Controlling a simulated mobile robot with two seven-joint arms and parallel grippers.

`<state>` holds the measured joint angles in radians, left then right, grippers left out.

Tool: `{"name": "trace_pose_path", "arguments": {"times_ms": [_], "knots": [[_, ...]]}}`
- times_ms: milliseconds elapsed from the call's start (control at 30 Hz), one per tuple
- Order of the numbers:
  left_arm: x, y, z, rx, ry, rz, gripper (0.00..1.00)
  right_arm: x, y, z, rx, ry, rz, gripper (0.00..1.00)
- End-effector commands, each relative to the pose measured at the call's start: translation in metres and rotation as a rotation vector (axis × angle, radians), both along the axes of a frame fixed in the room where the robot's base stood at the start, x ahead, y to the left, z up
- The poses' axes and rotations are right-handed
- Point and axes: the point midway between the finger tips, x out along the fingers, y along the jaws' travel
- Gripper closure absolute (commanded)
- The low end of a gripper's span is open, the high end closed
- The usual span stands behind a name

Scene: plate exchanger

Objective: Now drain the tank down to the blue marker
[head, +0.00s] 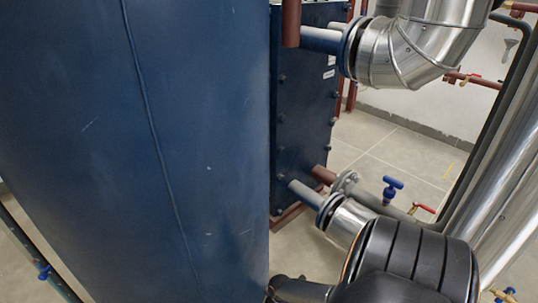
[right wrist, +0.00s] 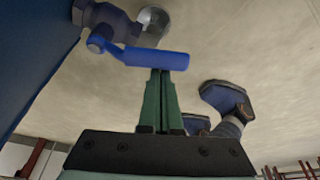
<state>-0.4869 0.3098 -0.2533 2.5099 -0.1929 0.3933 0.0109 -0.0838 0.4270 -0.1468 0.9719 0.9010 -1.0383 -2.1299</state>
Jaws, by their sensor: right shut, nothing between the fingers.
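The tall blue tank (head: 130,150) fills the left of the head view; its side also shows at the left edge of the right wrist view (right wrist: 30,60). I see no level gauge or blue marker. In the right wrist view, a valve (right wrist: 100,22) with a blue lever handle (right wrist: 152,58) is beside the tank. My right gripper (right wrist: 160,72) is shut and empty, its green fingertips at the handle's lower edge. I cannot tell whether they touch it. In the head view, my right arm hides this gripper. My left gripper is not in view.
A dark blue plate exchanger (head: 305,110) stands behind the tank. Silver pipes (head: 415,45) and a blue-handled valve (head: 392,187) are at the right, near a red-handled valve (head: 422,208). Some tiled floor (head: 385,150) is clear.

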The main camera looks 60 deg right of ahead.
Motion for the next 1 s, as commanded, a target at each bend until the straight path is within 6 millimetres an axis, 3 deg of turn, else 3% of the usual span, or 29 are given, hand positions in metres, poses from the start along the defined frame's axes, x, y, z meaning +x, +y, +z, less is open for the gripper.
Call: {"name": "trace_pose_path", "arguments": {"times_ms": [167,367,500,700,1000], "knots": [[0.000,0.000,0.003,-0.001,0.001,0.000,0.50,0.001,0.006,0.001,-0.003,-0.003,0.000,1.00],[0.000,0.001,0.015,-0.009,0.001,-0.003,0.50,0.002,0.049,0.003,0.001,-0.002,-0.002,1.00],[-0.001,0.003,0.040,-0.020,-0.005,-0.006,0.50,0.004,0.031,0.041,-0.006,-0.003,-0.004,1.00],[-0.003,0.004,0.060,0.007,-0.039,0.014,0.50,0.005,0.019,0.077,-0.003,-0.001,-0.004,1.00],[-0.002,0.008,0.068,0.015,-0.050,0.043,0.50,0.006,0.013,0.095,0.000,0.000,-0.006,1.00]]}}
